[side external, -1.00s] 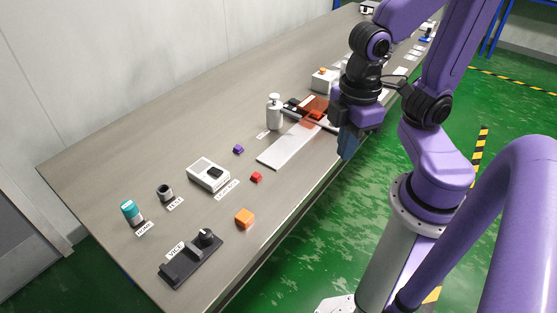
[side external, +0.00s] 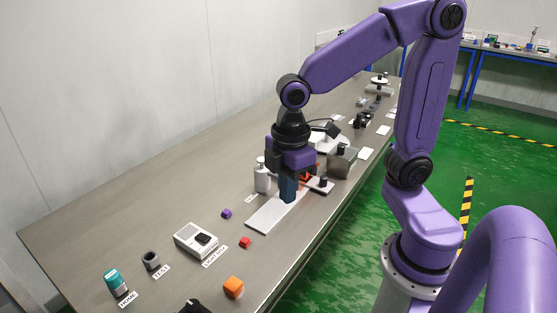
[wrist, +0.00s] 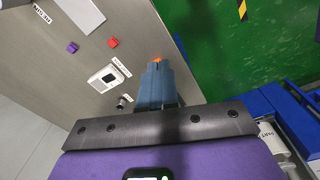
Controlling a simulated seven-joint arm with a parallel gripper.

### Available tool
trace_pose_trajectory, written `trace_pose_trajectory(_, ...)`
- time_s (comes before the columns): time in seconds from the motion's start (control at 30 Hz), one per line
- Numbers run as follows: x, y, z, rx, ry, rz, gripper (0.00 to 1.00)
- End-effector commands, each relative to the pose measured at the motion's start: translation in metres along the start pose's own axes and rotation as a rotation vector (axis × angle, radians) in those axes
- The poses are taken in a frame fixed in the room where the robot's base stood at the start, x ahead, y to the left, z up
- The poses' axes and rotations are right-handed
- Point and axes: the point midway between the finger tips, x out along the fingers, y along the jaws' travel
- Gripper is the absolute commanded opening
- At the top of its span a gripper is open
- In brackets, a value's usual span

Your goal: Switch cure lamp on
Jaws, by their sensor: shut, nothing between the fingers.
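A white box with a black rocker-like part (side external: 196,240) sits on the table, left of centre in the side external view. It has a label beside it that I cannot read surely, and I cannot tell whether it is the cure lamp's switch. The white box also shows in the wrist view (wrist: 109,78), left of my fingers. I see no lit lamp.
A white bottle (side external: 262,178) stands beside my gripper.

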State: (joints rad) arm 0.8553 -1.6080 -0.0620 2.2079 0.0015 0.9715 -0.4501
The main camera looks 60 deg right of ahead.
Motion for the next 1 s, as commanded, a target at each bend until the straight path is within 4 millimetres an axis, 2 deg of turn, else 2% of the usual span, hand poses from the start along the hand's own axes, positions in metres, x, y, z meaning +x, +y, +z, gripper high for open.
trace_pose_trajectory(0.03, 0.000, 0.017, -0.004, -0.004, -0.004, 0.000, 0.00)
trace_pose_trajectory(0.2, -0.002, 0.072, -0.011, -0.051, -0.007, 0.001, 0.00)
trace_pose_trajectory(0.47, 0.002, 0.163, 0.003, -0.124, -0.013, 0.000, 0.00)
trace_pose_trajectory(0.67, 0.010, 0.231, 0.035, -0.179, -0.016, -0.002, 0.00)
trace_pose_trajectory(0.77, 0.015, 0.262, 0.058, -0.207, -0.018, -0.004, 0.00)
trace_pose_trajectory(1.0, 0.031, 0.327, 0.130, -0.274, -0.020, -0.008, 0.00)
